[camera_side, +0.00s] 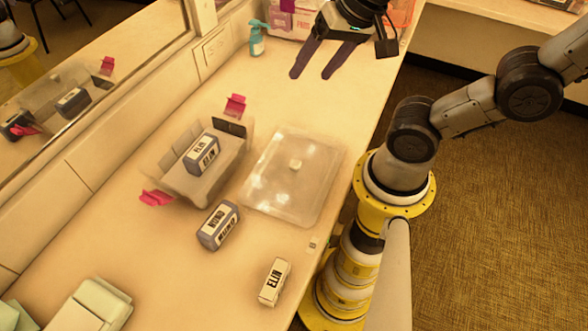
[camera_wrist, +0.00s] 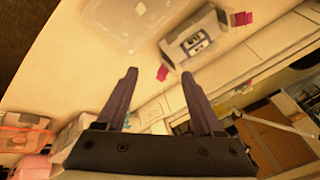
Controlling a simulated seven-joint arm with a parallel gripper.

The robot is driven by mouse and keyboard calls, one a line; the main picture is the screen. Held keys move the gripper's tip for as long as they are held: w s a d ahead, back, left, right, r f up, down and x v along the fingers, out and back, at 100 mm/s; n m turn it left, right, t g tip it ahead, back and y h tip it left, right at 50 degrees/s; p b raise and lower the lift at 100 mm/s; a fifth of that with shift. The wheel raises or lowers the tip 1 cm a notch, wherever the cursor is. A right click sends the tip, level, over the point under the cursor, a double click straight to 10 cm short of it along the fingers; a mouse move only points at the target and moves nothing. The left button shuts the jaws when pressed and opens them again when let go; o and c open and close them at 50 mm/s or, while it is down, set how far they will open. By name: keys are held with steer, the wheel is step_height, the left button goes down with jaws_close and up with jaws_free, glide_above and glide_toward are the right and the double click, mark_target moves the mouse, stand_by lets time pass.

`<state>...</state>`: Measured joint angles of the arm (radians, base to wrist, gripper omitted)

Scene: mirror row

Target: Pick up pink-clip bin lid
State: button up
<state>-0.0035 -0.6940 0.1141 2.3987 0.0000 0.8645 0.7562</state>
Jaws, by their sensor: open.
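A grey box labelled ELIN (camera_side: 202,154) sits in the bin. My gripper (camera_side: 309,76) is open and empty above the far part of the counter, beyond the lid and apart from it.
A grey-blue box (camera_side: 218,225) and a white ELIN box (camera_side: 274,282) stand nearer on the counter. A teal spray bottle (camera_side: 257,38) and pink packages (camera_side: 291,20) are near my gripper. A mirror (camera_side: 75,75) along the left wall reflects the bin.

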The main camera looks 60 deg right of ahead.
steer(key=w+f+m+g, duration=0.3)
steer(key=w+f+m, duration=0.1)
steer(key=f+m, duration=0.4)
steer(key=m+g, duration=0.1)
steer(key=g, duration=0.1)
glide_above(295, 163)
steer(key=f, duration=1.2)
steer(key=shift+w+f, duration=0.1)
steer(key=shift+w, duration=0.1)
steer(key=shift+s+f, duration=0.2)
steer(key=shift+f, duration=2.75)
jaws_close()
